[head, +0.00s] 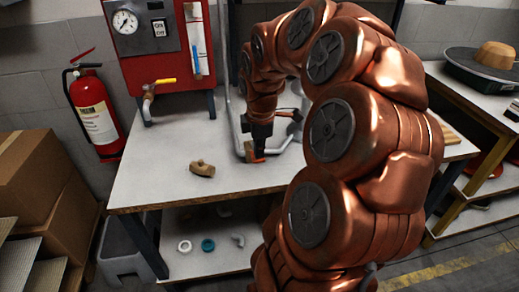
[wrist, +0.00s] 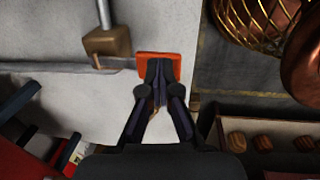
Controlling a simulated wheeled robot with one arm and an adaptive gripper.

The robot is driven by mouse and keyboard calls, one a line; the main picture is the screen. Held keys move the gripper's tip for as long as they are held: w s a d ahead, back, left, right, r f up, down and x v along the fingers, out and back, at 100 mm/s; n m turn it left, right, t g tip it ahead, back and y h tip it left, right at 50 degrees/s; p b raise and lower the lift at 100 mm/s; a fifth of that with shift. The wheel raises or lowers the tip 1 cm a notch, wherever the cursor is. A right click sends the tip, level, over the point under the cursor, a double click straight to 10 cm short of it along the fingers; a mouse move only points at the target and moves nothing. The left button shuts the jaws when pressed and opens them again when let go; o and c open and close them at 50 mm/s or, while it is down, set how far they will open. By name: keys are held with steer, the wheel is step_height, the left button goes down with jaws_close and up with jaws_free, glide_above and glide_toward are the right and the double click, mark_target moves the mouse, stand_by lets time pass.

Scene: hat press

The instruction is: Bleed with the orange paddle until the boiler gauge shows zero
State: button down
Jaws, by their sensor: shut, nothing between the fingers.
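The red boiler (head: 160,62) stands at the back left of the white bench. Its round white gauge (head: 125,22) has a dark needle, but the reading is too small to tell. The orange paddle (head: 257,158) is low over the bench at the end of my arm. In the wrist view the paddle (wrist: 145,56) is a flat orange piece beside a brown metal block (wrist: 107,42) on a pipe. My gripper (wrist: 159,68) is shut and empty, its tips overlapping the paddle's middle. I cannot tell whether they touch it. In the head view my gripper (head: 248,152) partly hides the paddle.
A yellow lever (head: 165,81) sits on the boiler's outlet. A loose brass fitting (head: 202,169) lies on the bench (head: 150,185). A wire basket (wrist: 255,20) and a box of brown knobs (wrist: 270,140) are to the right in the wrist view. A fire extinguisher (head: 95,115) hangs left.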

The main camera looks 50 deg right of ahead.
steer(key=shift+r, duration=0.1)
step_height(320, 180, up, 14)
steer(key=p, duration=0.1)
steer(key=shift+w+d, duration=0.3)
steer(key=shift+w, duration=0.05)
stand_by(0.3)
stand_by(0.7)
steer(key=s+a+m+g+p, duration=0.1)
steer(key=s+a+m+p, duration=0.15)
steer(key=a, duration=0.75)
steer(key=s+a+m+p, duration=0.1)
steer(key=s+a+p, duration=0.15)
steer(key=a, duration=0.65)
steer(key=s+a+f+m+g+p, duration=0.1)
steer(key=s+a+f+m+p, duration=0.1)
steer(key=s, duration=0.4)
steer(key=s+a+f+m+g+y+p, duration=0.1)
steer(key=s+a+f+m+p, duration=0.1)
steer(key=s+a+m, duration=0.3)
steer(key=shift+s+a+f, duration=0.6)
steer(key=shift+a+f, duration=0.3)
steer(key=shift+a, duration=0.1)
